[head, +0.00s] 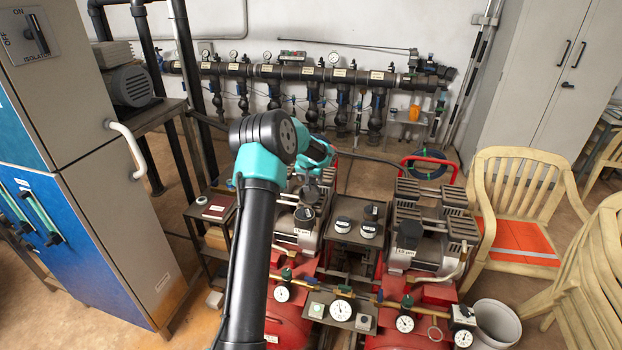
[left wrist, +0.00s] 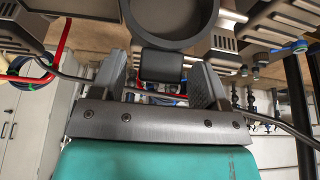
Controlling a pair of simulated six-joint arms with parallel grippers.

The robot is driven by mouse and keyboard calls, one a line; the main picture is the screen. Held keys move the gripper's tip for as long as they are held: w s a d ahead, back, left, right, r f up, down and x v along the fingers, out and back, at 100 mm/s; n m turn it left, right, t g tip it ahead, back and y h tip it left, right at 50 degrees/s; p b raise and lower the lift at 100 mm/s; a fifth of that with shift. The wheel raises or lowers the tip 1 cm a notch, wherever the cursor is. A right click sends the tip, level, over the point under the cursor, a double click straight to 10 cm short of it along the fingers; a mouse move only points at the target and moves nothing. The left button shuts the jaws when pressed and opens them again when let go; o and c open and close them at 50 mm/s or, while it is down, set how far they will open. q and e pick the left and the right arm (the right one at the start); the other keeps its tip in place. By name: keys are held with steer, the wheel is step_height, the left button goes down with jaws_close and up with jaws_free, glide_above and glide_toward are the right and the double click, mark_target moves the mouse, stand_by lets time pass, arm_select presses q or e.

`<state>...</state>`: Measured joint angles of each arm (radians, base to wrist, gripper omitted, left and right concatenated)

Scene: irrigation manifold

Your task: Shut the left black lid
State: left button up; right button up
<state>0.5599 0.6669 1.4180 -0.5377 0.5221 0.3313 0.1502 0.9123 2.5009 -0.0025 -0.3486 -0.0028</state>
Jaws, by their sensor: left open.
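The left black lid (head: 304,214) is on the left compressor in the head view, just below my left gripper. In the left wrist view a large dark round part (left wrist: 172,18) with a raised rim fills the top centre, and a small black block (left wrist: 161,66) joins its edge. My left gripper (left wrist: 158,80) is open, with its two grey fingers on either side of that block and gaps beside it. In the head view the left gripper (head: 314,178) is partly hidden by my teal wrist. I cannot tell whether the fingertips touch anything. My right gripper is in neither view.
A similar black canister (head: 409,235) stands on the right compressor. Black-topped jars (head: 342,225) stand between the compressors. Gauges (head: 341,309) and brass pipes run in front. The manifold (head: 300,73) is on the back wall. A blue-grey cabinet (head: 85,180) stands left.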

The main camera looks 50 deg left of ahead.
arm_select(q)
steer(key=shift+f, duration=0.1)
steer(key=shift+c, duration=0.5)
jaws_close()
